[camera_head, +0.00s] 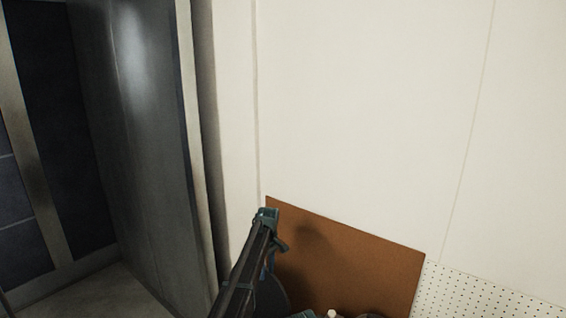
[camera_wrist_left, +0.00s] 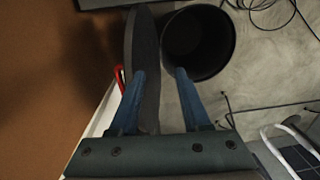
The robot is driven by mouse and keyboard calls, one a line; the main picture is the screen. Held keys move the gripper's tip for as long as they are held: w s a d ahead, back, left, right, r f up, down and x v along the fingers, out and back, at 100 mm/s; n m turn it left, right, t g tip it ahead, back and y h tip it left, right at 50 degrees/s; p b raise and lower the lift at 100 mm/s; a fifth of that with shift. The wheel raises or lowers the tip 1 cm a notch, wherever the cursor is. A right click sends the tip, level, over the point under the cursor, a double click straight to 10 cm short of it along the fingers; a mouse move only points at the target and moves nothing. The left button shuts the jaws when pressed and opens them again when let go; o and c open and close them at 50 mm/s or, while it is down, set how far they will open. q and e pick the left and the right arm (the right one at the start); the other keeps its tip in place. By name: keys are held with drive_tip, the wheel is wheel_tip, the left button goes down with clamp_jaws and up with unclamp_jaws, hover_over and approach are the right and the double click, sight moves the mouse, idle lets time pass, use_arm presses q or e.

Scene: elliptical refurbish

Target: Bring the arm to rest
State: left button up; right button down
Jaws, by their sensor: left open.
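My left arm (camera_head: 246,262) rises from the bottom of the head view, in front of a brown board. Its fingertips cannot be made out clearly there. In the left wrist view my left gripper (camera_wrist_left: 162,85) shows its two blue fingers spread apart. A dark grey flat rounded thing (camera_wrist_left: 144,55) shows in line with the gap, nearer the left finger. I cannot tell whether it touches the finger; nothing is gripped. My right gripper is in neither view.
The brown board (camera_head: 345,262) leans along the white wall (camera_head: 370,110), beside a white pegboard (camera_head: 480,296). A dark cabinet (camera_head: 145,130) stands at left. In the wrist view, a black round bin (camera_wrist_left: 198,45) stands on grey floor (camera_wrist_left: 262,75) near black cables (camera_wrist_left: 268,28).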

use_arm(q)
drive_tip(key=s+f+m+b, duration=0.3)
drive_tip(key=s+m, duration=0.1)
drive_tip(key=s, duration=1)
drive_tip(key=s+f+m+b, duration=0.3)
drive_tip(key=s+m, duration=0.2)
drive_tip(key=s, duration=0.9)
drive_tip(key=s+f+m+b, duration=0.3)
drive_tip(key=s+m, duration=0.2)
drive_tip(key=s, duration=0.9)
drive_tip(key=shift+s+f+y+b, duration=0.35)
drive_tip(key=shift+y+b, duration=0.05)
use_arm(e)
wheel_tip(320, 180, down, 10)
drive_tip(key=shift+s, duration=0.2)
use_arm(q)
drive_tip(key=shift+a, duration=0.1)
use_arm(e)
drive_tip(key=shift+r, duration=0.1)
